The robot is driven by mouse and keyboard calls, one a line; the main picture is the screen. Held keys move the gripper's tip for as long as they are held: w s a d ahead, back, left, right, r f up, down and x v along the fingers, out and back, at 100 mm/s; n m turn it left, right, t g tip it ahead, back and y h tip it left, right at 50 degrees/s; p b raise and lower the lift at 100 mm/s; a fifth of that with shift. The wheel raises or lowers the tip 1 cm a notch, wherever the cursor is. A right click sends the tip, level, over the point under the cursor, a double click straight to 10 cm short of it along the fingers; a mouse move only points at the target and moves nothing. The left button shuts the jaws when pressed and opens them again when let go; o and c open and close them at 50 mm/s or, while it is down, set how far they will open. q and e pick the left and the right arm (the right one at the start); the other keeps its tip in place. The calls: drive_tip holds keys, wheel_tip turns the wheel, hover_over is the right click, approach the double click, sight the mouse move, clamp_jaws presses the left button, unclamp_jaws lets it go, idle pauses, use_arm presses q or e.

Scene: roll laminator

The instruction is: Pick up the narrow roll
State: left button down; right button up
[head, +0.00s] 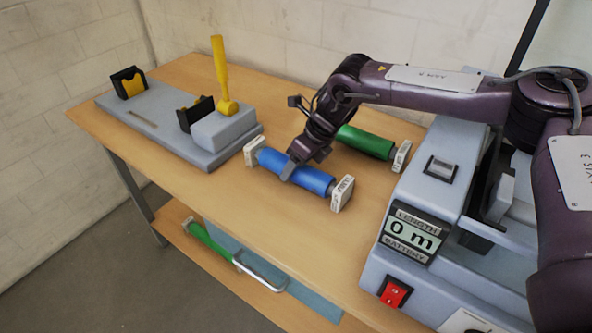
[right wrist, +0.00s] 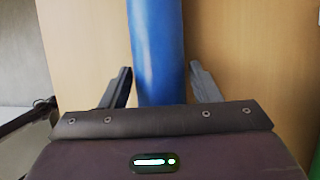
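A blue roll (head: 313,180) with white end blocks lies on the wooden table. A green roll (head: 365,142) with a white end block lies behind it, partly hidden by my right arm. I cannot tell for sure which is the narrow one. My right gripper (head: 295,168) is at the blue roll's middle. In the right wrist view, the gripper's two fingers (right wrist: 160,85) stand apart on either side of the blue roll (right wrist: 156,45), with a small gap visible at the right finger. The roll still rests at table level. My left gripper is not in view.
The grey laminator (head: 425,185) with a "0 m" display stands at the right. A grey fixture (head: 150,125) with a yellow lever (head: 221,75) stands at the left. Another green roll (head: 207,240) is on the lower shelf. The table front (head: 260,225) is clear.

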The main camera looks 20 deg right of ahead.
drive_tip(key=c, duration=0.9)
drive_tip(key=shift+w, duration=0.1)
drive_tip(key=shift+c, duration=0.2)
drive_tip(key=shift+r, duration=0.1)
